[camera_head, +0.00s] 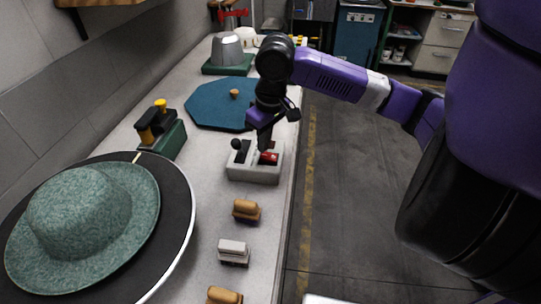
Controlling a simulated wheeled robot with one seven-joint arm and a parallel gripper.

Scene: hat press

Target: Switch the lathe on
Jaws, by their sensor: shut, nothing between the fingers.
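A light grey control box (254,175) stands on the bench near its right edge. It has a black ball-topped lever (237,145) on its left and a red switch (269,158) on its right. My gripper (264,146) points down just above the box, by the red switch, with its fingers shut and empty. I cannot tell whether the tips touch the switch. A round black plate with a pale rim (184,222) carries a green felt hat (80,210) at the near left; I cannot tell for sure whether it is the lathe.
Several brushes or blocks, one of them tan (246,210) and one white (233,251), lie on the bench in front of the box. A blue octagonal board (208,108), a green device (165,135) and a grey hat form (228,50) stand farther back. The floor at right is clear.

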